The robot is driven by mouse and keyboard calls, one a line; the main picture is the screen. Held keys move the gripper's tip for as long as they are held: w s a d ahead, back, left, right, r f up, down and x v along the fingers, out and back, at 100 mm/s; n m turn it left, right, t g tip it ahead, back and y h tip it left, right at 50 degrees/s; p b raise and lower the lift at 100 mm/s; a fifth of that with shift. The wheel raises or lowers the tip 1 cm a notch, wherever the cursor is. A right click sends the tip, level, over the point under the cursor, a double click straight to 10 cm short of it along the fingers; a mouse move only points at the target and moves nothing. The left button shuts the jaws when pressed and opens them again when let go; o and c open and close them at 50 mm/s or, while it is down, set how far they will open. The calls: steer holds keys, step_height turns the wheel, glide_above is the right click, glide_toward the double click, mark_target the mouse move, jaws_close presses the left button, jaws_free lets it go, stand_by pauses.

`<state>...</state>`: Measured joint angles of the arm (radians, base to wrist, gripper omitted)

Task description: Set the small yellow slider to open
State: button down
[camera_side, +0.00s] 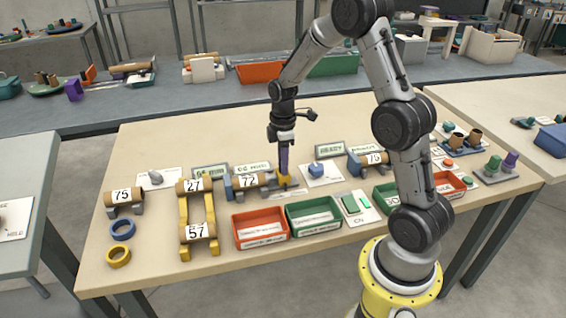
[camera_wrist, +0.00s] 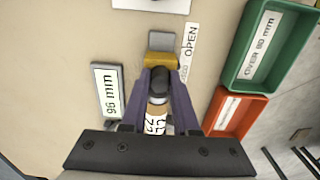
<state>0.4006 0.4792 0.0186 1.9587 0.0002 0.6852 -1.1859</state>
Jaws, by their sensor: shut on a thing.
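The small yellow slider (camera_wrist: 162,61) sits on a grey base (camera_wrist: 163,41) in the wrist view. Some bare grey base shows beyond it, at the top. A white label strip (camera_wrist: 190,45) to its right reads OPEN towards its upper end; the smaller word lower down is hard to read. The slider stands beside the lower part of the strip. In the side view the slider (camera_side: 284,181) is at the right end of the tube marked 72. My gripper (camera_wrist: 163,74), with purple fingers, points down and is shut on the slider. The fingertips partly hide it.
The cardboard tube marked 72 (camera_side: 248,181) and its dark end piece (camera_wrist: 159,85) lie below the fingers. A red bin (camera_side: 260,229) and a green bin (camera_side: 313,213) stand in front. A grey display (camera_wrist: 106,92) reading 96 mm is at the left in the wrist view.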

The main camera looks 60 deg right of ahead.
steer(key=shift+s, duration=0.1)
steer(key=shift+s+d, duration=0.95)
steer(key=shift+d, duration=0.05)
steer(key=c, duration=0.7)
jaws_free()
steer(key=shift+w+r, duration=0.1)
steer(key=shift+r, duration=0.5)
step_height(320, 180, up, 13)
steer(key=shift+f, duration=0.15)
